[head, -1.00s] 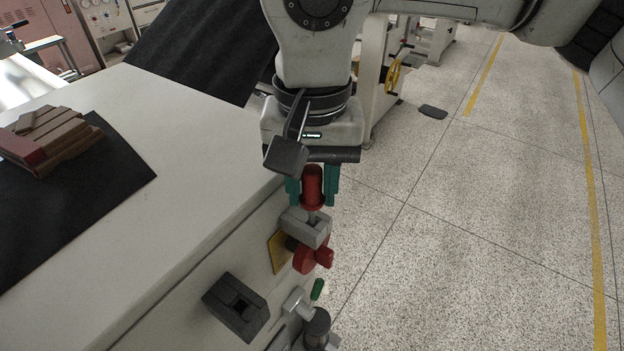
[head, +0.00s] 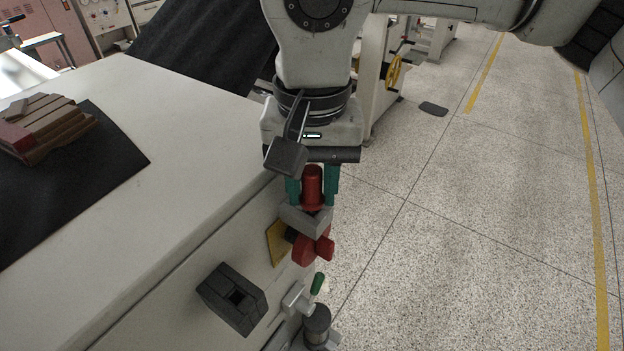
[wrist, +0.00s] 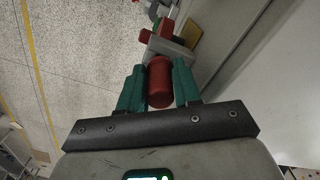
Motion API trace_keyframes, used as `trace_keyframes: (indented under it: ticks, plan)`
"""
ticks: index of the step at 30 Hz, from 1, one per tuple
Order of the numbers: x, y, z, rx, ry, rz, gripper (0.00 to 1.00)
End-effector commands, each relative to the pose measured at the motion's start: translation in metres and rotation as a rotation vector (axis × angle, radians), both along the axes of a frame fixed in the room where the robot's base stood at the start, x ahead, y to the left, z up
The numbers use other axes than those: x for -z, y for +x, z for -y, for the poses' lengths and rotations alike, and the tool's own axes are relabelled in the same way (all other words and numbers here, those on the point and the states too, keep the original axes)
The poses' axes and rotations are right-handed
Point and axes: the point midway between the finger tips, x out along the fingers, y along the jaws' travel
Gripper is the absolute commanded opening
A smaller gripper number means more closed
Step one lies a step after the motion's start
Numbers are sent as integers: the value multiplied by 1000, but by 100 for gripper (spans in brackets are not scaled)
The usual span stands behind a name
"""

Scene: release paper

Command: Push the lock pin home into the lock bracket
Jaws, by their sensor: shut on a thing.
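The lock pin (head: 312,187) has a red cylindrical head with a wider collar at its lower end. My gripper (head: 312,190) has teal fingers shut on either side of the red head, and it hangs upright. The pin also shows between the fingers in the wrist view (wrist: 159,82). The grey lock bracket (head: 307,220) is directly below the pin, on the side of the white cabinet. The collar appears to be at the bracket's top, with no shank visible between them. Whether it touches all round is hidden.
A dark square socket block (head: 231,298) and a green-tipped lever (head: 317,284) are lower. Brown blocks (head: 45,125) lie on a black mat atop the cabinet. Open floor lies right.

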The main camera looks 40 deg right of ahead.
Motion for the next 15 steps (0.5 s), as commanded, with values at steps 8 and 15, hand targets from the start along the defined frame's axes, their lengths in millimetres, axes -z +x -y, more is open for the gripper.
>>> trace_keyframes:
  ticks: [8,15]
  plan:
    - [7,0,0,0,0,0,2]
    - [13,0,0,0,0,0,2]
